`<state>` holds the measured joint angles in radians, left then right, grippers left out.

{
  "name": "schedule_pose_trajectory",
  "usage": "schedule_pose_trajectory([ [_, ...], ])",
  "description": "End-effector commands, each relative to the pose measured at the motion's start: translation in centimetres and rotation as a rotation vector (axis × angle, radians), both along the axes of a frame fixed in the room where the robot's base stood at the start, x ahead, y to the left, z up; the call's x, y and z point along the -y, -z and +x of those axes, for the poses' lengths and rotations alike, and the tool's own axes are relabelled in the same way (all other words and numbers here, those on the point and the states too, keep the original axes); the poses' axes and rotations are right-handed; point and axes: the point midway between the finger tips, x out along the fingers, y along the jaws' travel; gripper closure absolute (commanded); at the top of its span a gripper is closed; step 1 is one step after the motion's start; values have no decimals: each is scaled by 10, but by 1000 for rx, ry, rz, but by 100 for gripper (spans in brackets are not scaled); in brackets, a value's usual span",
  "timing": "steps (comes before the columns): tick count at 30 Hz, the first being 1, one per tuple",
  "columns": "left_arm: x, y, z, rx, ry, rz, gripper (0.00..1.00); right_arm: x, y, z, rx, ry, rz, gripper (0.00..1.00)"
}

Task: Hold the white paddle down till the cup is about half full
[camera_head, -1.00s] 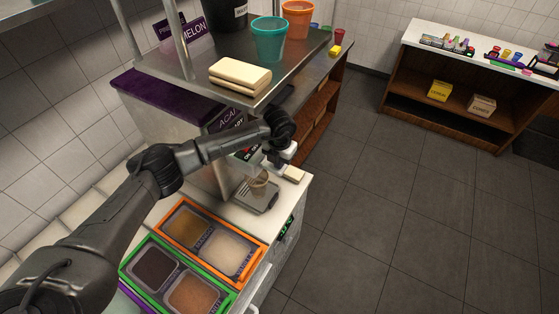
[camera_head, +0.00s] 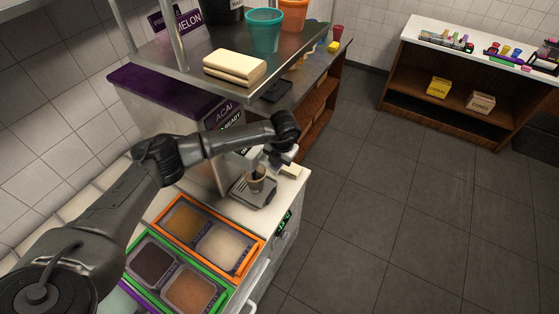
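A small brown cup (camera_head: 256,180) stands upright on a grey scale plate (camera_head: 262,196) under the purple-topped ACAI dispenser (camera_head: 160,100). The inside of the cup looks dark near its top, but its fill level is too small to judge. My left gripper (camera_head: 279,161) is at the dispenser's front, just above and right of the cup. Its fingers are small and partly hidden by my wrist, so I cannot tell how they stand. The white paddle is not clearly distinguishable, as my wrist covers part of that area. My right gripper is not in view.
Orange (camera_head: 246,262) and green (camera_head: 216,302) topping trays lie on the counter in front. A pale block (camera_head: 291,171) lies right of the scale.

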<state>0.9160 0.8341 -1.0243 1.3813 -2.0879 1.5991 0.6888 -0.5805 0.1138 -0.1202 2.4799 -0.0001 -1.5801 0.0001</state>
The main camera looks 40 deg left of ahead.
Motion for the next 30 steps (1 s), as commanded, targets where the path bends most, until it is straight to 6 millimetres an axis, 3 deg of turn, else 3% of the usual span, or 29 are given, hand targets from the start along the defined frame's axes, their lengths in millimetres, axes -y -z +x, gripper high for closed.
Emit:
schedule_pose_trajectory([
  [30, 1, 14, -2, -7, 2, 1, 100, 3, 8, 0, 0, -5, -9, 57],
])
